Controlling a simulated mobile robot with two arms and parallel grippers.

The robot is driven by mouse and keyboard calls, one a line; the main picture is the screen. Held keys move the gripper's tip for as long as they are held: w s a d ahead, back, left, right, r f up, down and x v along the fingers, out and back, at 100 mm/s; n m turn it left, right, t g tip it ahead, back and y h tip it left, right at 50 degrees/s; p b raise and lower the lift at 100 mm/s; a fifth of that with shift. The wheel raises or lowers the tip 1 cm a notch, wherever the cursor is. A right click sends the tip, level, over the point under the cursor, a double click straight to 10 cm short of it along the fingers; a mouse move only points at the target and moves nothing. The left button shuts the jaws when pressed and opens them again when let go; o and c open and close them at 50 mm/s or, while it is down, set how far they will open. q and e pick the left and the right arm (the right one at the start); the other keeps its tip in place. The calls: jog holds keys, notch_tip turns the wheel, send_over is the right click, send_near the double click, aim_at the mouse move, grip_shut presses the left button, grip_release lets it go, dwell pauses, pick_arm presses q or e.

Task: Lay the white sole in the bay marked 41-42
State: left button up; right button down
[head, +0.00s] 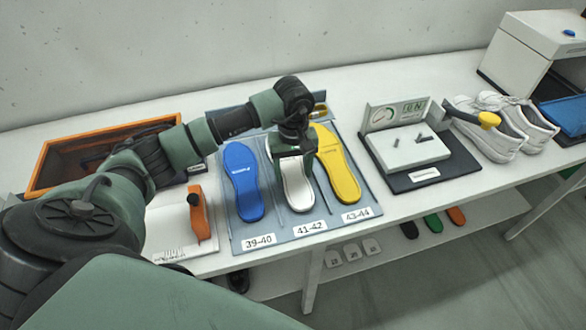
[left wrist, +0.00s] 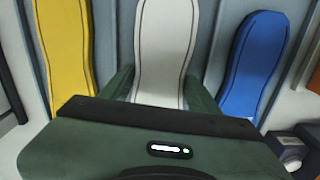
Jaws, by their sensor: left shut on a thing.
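The white sole (head: 297,192) is in the middle bay, above the label 41-42 (head: 310,227), between the blue sole (head: 243,182) and the yellow sole (head: 336,163). My left gripper (head: 292,150) is over its upper part and shut on it. In the left wrist view the white sole (left wrist: 165,45) lies between the two green fingers (left wrist: 157,88). The gripper hides part of the sole, and I cannot tell whether the sole rests fully on the bay floor. My right gripper is not in view.
The grey-blue bay board (head: 372,208) also has labels 39-40 (head: 260,241) and 43-44 (head: 357,214). An orange-rimmed tray (head: 45,165) and an orange-handled tool (head: 199,212) are at left. A gauge device (head: 410,148), white shoes (head: 487,142) and a white box (head: 530,55) are at right.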

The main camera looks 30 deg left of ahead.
pick_arm(q)
jog(key=shift+r, duration=0.1)
jog(key=o, duration=1.7)
jog(key=shift+r, duration=0.4)
notch_tip(320, 180, up, 7)
jog(key=shift+b, duration=0.95)
